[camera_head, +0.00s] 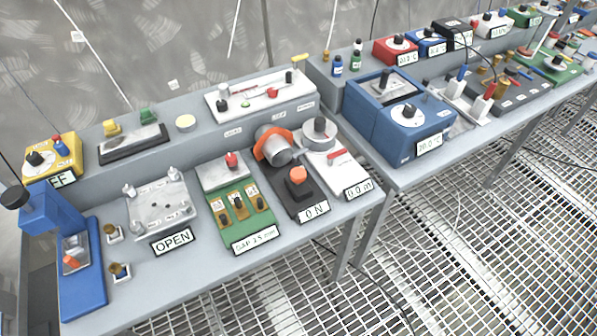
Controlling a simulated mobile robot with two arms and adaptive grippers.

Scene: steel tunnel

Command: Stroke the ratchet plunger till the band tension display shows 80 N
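The band tension device stands near the front right of the near bench, on a dark base (308,205). An orange-topped plunger (298,175) stands upright on this base. Behind it an orange band (262,147) wraps around a grey cylinder (278,152). The tension display (314,209) at the front edge of the base reads 0 N. Neither of my grippers is in view, and nothing touches the plunger.
Close to the right is a white unit with a round grey dial (319,131) and a display (358,187). Close to the left is a green board (240,222) with several small switches. A blue press (80,265) stands far left. A second bench holds a blue box (400,120).

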